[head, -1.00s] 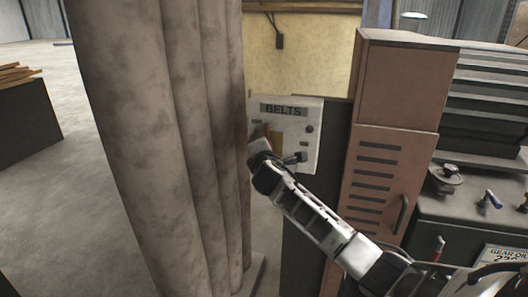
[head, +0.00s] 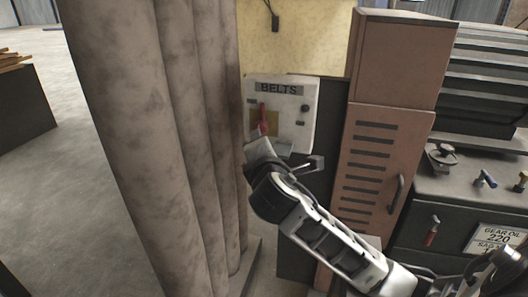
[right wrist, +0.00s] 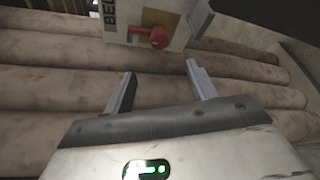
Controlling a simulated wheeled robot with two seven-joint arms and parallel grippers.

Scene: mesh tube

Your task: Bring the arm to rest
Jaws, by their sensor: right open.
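My right gripper (right wrist: 160,88) is open and empty, its two fingers apart in the right wrist view. In the head view my right gripper (head: 285,152) is at the end of the arm coming from the lower right, in front of the lower part of the grey BELTS box (head: 300,100). The box also shows at the top of the right wrist view (right wrist: 190,12). It carries a red handle (head: 263,118) on a yellow plate, seen beyond the fingers in the right wrist view (right wrist: 158,37). No contact between fingers and handle shows. My left gripper is not in view.
A thick bundle of stained columns (head: 150,150) stands close left of my gripper. A brown cabinet (head: 372,190) with a louvred door is to the right. A dark bench (head: 465,195) with knobs and a GEAR OIL sign (head: 495,238) is at far right. Open floor (head: 60,210) lies left.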

